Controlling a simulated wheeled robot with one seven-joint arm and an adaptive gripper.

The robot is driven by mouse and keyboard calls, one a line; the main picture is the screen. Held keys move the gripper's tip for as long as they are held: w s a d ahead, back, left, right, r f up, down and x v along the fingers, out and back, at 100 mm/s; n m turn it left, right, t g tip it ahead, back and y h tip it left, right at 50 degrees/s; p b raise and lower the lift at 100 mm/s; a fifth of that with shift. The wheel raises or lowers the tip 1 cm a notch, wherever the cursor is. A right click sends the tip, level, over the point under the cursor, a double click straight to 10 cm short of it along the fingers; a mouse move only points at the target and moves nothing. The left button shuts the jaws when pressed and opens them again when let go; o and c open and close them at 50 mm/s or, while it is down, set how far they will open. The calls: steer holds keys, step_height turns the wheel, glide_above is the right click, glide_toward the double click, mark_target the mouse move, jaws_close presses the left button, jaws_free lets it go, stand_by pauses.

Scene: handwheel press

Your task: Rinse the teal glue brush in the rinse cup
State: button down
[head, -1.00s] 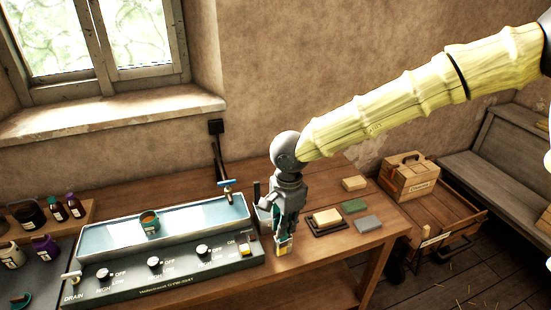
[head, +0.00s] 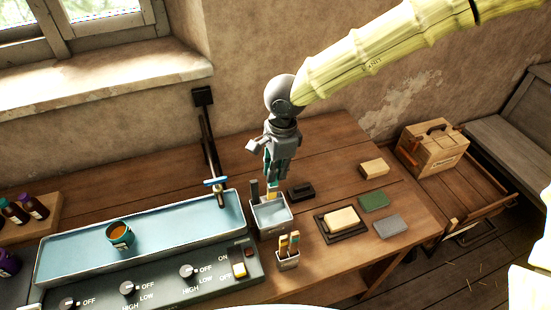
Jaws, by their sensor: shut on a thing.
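My gripper (head: 272,180) points straight down over an open, grey-white square cup (head: 272,224) with pale blue inside and a small label, apparently the rinse cup. It is shut on a slim brush (head: 272,192), of which only a short pale-yellow and teal part shows below the fingers. The lower end of the brush is at or inside the cup's mouth; I cannot tell whether it touches the liquid. A dark upright piece (head: 254,191) stands at the cup's left rear.
A small labelled holder (head: 288,262) with yellow-topped brushes stands in front of the cup. Right are a black block (head: 301,192), a soap dish (head: 325,233) and several blocks.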

mark_target(276, 190)
steer(key=f+b, duration=0.2)
steer(key=shift+s+f+b, duration=0.2)
steer(key=shift+f+b, duration=0.15)
steer(key=shift+b, duration=0.05)
steer(key=shift+f+b, duration=0.2)
steer(key=shift+b, duration=0.1)
steer(key=shift+s+d+f+b, duration=0.1)
steer(key=shift+s+b, duration=0.35)
steer(key=shift+s, duration=0.1)
steer(key=shift+s+f+b, duration=0.15)
steer(key=shift+b, duration=0.15)
steer(key=shift+w+f+b, duration=0.45)
steer(key=shift+f+b, duration=0.15)
steer(key=shift+f, duration=0.25)
steer(key=shift+s+f, duration=0.25)
steer(key=shift+f, duration=0.25)
steer(key=shift+w+f, duration=0.15)
steer(key=shift+f, duration=0.45)
steer(key=shift+f+b, duration=0.3)
steer(key=shift+f, duration=1.85)
steer(key=shift+r, duration=0.1)
